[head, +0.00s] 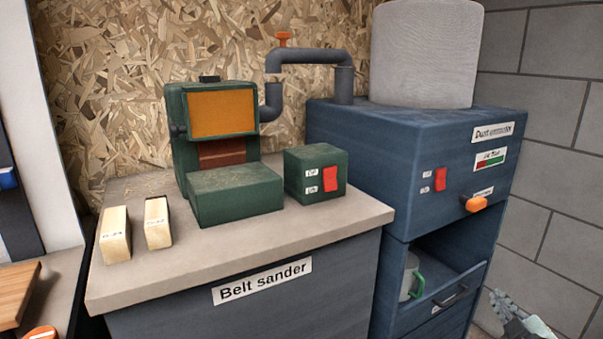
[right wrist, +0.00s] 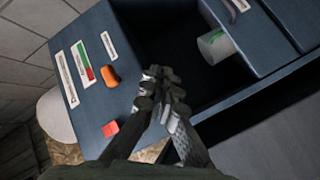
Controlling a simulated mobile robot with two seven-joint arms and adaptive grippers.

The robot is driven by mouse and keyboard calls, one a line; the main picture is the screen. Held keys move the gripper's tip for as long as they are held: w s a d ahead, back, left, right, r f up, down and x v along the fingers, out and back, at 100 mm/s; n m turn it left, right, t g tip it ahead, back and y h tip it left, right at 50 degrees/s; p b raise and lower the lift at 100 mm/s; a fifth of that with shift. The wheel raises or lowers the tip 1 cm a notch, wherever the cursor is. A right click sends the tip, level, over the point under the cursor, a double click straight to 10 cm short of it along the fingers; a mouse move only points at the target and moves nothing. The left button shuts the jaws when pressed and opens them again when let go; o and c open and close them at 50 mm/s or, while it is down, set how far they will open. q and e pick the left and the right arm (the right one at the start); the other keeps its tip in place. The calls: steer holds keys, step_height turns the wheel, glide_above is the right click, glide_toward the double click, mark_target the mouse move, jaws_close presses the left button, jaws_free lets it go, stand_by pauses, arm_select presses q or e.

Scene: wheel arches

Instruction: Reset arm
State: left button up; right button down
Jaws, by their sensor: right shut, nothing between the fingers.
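My right gripper (right wrist: 160,88) shows in the right wrist view with its dark fingers together and nothing between them. It is in front of the blue dust extractor cabinet (right wrist: 78,55), near the orange knob (right wrist: 111,77) and the open compartment. In the head view only part of the right gripper (head: 515,312) shows, at the bottom right edge, to the right of the cabinet (head: 420,140) and apart from the bench. My left gripper is in neither view.
A green belt sander (head: 235,190) and a green switch box (head: 315,172) stand on the bench (head: 290,235) with two wooden blocks (head: 115,235). A cup (head: 410,278) with a green handle sits in the cabinet's lower opening. A grey block wall (head: 550,150) stands at the right.

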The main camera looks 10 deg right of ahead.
steer(key=s+a+f+m+g, duration=0.2)
steer(key=s+f, duration=0.1)
steer(key=f, duration=0.3)
steer(key=s+a+f+m+g, duration=0.1)
steer(key=s+a+f+g, duration=0.2)
steer(key=s+f, duration=0.15)
arm_select(q)
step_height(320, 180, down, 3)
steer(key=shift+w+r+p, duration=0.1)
steer(key=shift+p, duration=0.45)
arm_select(e)
steer(key=s+a+f+m+g+y, duration=0.1)
steer(key=s+a+f+g+y, duration=0.2)
steer(key=s+a+f+g, duration=0.4)
steer(key=s+a+f, duration=0.6)
steer(key=s+a, duration=0.3)
steer(key=shift+s+a+m, duration=0.2)
steer(key=shift+s+m, duration=0.15)
steer(key=shift+m, duration=0.05)
